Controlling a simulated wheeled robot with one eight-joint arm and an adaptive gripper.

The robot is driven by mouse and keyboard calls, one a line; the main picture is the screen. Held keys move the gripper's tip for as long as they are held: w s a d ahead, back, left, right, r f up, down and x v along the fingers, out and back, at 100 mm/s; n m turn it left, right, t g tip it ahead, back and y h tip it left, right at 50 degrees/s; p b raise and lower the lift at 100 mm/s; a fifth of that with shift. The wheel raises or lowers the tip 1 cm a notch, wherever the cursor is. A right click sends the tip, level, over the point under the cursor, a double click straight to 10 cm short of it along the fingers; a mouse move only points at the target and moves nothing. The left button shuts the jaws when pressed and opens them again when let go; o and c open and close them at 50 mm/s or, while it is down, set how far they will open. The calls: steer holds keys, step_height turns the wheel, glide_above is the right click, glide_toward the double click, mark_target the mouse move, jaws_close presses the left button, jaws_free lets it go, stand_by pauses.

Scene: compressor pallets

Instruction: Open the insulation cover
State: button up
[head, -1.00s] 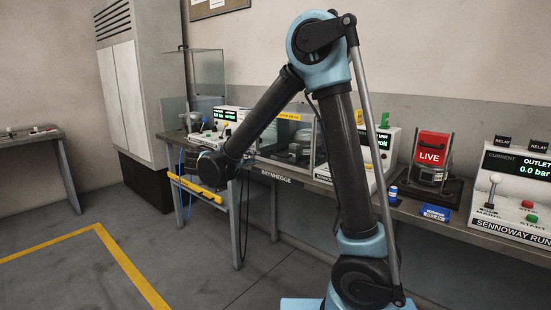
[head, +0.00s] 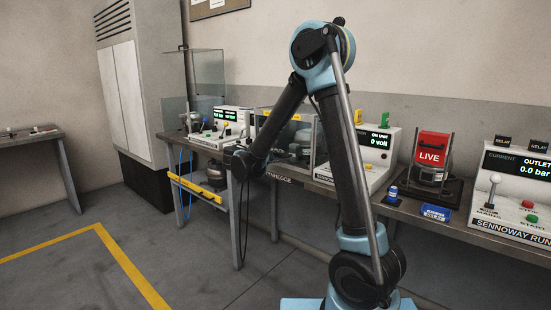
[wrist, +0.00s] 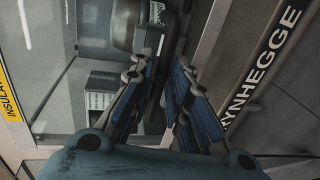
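The insulation cover (head: 322,142) is a clear-sided box with a pale frame and a yellow strip along its top, on the long bench in the head view. It looks closed over a dark unit (head: 298,150). In the wrist view its yellow label (wrist: 10,95), lettered "INSULA", is at the left edge. My gripper (wrist: 166,68) has its blue-padded fingers apart, with no object clearly held. A dark, rounded part of the unit (wrist: 132,30) lies beyond the fingertips. In the head view my arm ends in front of the cover's left part, and the fingers are hidden there.
The bench front (wrist: 265,65) runs close beside the fingers. The floor in front is clear.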

steer(key=shift+w+d, duration=0.15)
steer(key=shift+w, duration=0.05)
jaws_close()
steer(key=shift+s+r, duration=0.1)
